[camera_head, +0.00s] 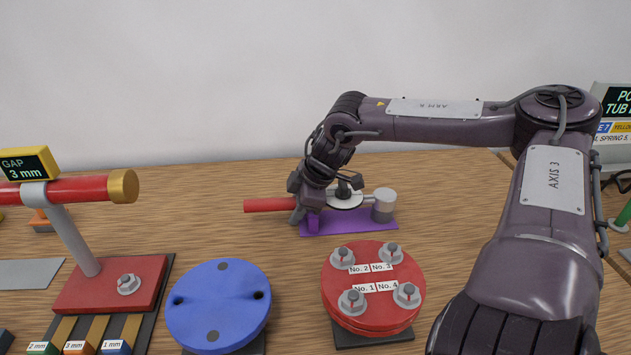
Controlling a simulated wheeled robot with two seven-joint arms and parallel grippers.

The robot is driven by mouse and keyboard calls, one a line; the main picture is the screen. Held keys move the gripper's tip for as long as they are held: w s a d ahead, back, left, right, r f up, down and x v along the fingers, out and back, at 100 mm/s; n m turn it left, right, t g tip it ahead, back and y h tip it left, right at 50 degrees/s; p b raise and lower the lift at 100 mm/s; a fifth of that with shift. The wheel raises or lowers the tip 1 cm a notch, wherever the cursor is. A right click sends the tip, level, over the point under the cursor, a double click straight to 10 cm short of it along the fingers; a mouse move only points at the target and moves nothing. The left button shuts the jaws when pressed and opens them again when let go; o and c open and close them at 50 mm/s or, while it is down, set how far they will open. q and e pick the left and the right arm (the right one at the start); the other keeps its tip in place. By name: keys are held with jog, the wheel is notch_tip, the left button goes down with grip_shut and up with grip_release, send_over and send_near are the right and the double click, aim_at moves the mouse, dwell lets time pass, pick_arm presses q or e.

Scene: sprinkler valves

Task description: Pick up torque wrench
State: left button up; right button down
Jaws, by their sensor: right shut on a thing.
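The torque wrench (268,205) has a red handle pointing left and a grey round head at its right end. It lies level over a purple stand (350,224) at the back middle of the table. My right gripper (303,212) reaches down from above and is shut on the torque wrench, near where the red handle meets the shaft. The gripper hides part of the shaft. I cannot tell whether the wrench still touches the stand. My left gripper is not in view.
A red flange (372,318) with several numbered bolts stands in front of the stand, beside a blue disc (219,303) with holes. A red pipe (85,188) on a post with a "GAP 3 mm" display (27,165) stands at left. The table behind the blue disc is clear.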

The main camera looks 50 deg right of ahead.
jog(key=shift+w+r, duration=0.1)
jog(key=shift+r, duration=0.1)
notch_tip(320, 180, up, 20)
dwell(0.4)
jog(key=shift+f, duration=0.1)
notch_tip(320, 180, up, 4)
jog(key=p, duration=0.4)
dwell(0.5)
dwell(0.5)
